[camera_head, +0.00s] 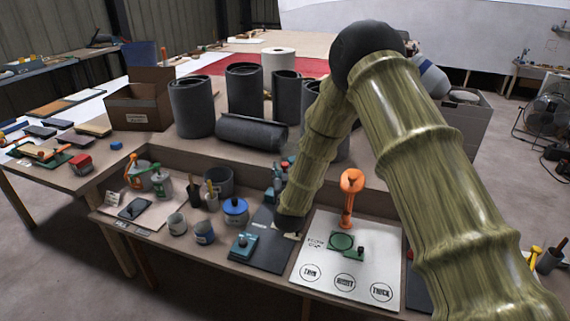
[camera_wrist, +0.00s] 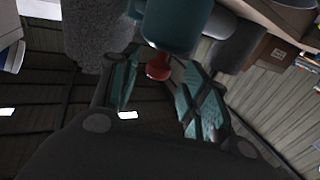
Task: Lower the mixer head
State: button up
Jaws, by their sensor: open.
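A teal machine (camera_head: 279,178), which looks like the mixer, stands at the back of the workbench, partly hidden behind my arm. In the wrist view a large teal rounded part (camera_wrist: 175,22), probably its head, is at the top centre, with a red knob (camera_wrist: 158,68) just below it. My gripper (camera_wrist: 155,75) is open, its two fingers on either side of the red knob. I cannot tell whether a finger touches it. In the head view my gripper (camera_head: 289,228) is low over the dark mat, mostly hidden by my arm.
A teal box with a knob (camera_head: 245,245) and a blue-lidded pot (camera_head: 235,211) are left of my gripper. An orange stand on a green base (camera_head: 351,190) stands on a white board (camera_head: 325,272) to the right. Black rolls (camera_head: 243,90) stand behind.

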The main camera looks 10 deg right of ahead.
aim_at(285, 166)
jog(key=shift+w+d, duration=0.2)
jog(key=shift+w, duration=0.65)
jog(key=shift+w+d+r, duration=0.15)
jog(key=shift+w+r, duration=0.15)
jog(key=shift+w, duration=0.3)
jog(key=shift+w+f, duration=0.3)
jog(key=shift+w, duration=0.05)
jog(key=shift+s+r, duration=0.15)
grip_shut()
